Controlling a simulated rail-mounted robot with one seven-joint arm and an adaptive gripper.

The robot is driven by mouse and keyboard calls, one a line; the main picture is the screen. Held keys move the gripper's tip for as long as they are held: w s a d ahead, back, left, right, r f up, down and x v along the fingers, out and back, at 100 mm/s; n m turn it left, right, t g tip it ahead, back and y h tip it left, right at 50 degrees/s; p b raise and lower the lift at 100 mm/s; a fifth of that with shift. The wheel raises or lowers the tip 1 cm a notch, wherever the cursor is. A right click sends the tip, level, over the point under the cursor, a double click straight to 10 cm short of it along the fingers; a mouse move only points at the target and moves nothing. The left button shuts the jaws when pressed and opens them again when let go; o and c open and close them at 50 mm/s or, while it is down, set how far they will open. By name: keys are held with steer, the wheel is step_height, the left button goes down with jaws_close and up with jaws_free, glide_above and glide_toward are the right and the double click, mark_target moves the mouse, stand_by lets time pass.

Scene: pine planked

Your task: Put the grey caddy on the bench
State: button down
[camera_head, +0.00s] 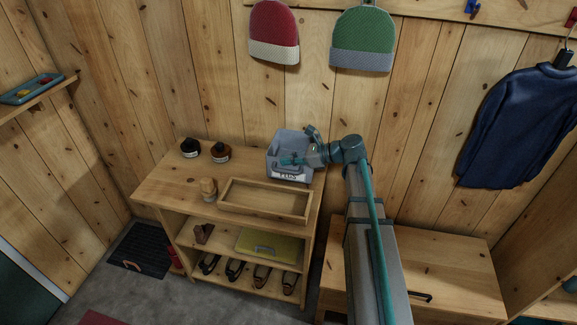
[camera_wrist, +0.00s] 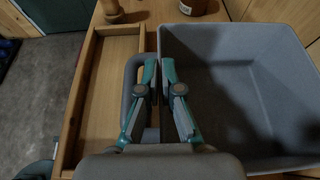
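The grey caddy (camera_head: 281,143) is an open box with a loop handle and a label on its front. It stands at the back right corner of the wooden shelf unit's top. In the wrist view its empty inside (camera_wrist: 235,90) fills the right half. My gripper (camera_head: 290,159) is at the caddy's front. In the wrist view the fingers (camera_wrist: 159,80) are close together, one on each side of the front wall, between the handle and the inside; they look shut on the wall, though the contact is partly hidden. The wooden bench (camera_head: 450,262) is low, at the right, partly behind my arm.
An open wooden tray (camera_head: 265,210) lies just before the caddy on the shelf unit (camera_head: 165,187). Two dark jars (camera_head: 221,152) and a wooden bottle-like item (camera_head: 208,189) stand left. Shoes fill the lower shelf. A blue jacket (camera_head: 520,125) hangs above the bench. The visible bench top is largely clear.

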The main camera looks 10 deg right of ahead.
steer(key=shift+f, duration=1.4)
steer(key=c, duration=1.3)
jaws_free()
steer(key=shift+s+d+r, duration=0.15)
steer(key=shift+d+r, duration=0.05)
steer(key=shift+d, duration=0.1)
steer(key=b+v, duration=0.1)
steer(key=v, duration=0.9)
steer(key=shift+s+d+r, duration=0.1)
steer(key=shift+d+r, duration=0.05)
steer(key=shift+d, duration=0.15)
steer(key=shift+c, duration=0.2)
steer(key=shift+s+d+r, duration=0.15)
steer(key=shift+d+r, duration=0.05)
steer(key=shift+d, duration=0.1)
steer(key=c, duration=0.4)
